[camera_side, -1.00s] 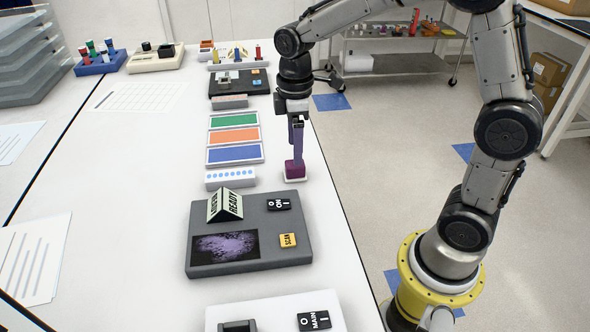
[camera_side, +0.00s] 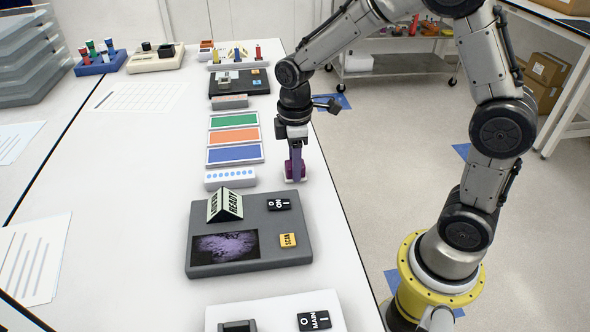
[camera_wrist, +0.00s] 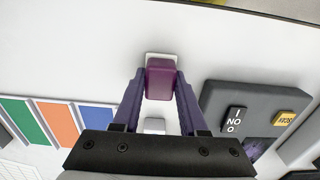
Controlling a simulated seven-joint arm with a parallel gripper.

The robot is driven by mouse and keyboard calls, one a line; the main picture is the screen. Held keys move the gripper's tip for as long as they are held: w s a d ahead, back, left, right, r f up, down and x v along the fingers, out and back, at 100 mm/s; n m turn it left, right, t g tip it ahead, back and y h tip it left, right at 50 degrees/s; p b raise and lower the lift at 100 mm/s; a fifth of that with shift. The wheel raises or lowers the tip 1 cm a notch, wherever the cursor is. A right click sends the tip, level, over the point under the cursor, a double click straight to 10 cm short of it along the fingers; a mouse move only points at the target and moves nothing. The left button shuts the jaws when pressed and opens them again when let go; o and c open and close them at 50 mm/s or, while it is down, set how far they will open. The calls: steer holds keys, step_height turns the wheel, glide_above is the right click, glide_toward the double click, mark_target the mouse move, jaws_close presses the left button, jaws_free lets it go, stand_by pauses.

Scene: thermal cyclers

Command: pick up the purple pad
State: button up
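The purple pad (camera_side: 296,173) stands on a small white base near the right edge of the table, and it also shows at the top centre of the wrist view (camera_wrist: 160,80). My gripper (camera_side: 295,166) points down at the pad from above. In the wrist view my gripper's two purple fingers (camera_wrist: 160,84) are apart, one on each side of the pad. The fingertips look very close to its sides; whether they touch is unclear. The fingers hide part of the pad in the side view.
A dark grey scanner unit (camera_side: 290,255) with a READY sign (camera_side: 226,205) stands nearer the camera. A small white block with blue dots (camera_side: 230,179) and green, orange and blue panels (camera_side: 235,136) lie to the left. Bare table lies right of the pad.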

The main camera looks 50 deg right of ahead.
jaws_close()
steer(key=shift+r, duration=0.1)
steer(key=shift+r, duration=0.55)
step_height(320, 180, up, 2)
steer(key=shift+s+r, duration=0.15)
steer(key=shift+r, duration=0.1)
steer(key=s+r, duration=0.9)
steer(key=s, duration=0.4)
steer(key=shift+s+r, duration=0.15)
steer(key=shift+s, duration=0.2)
steer(key=shift+d, duration=0.1)
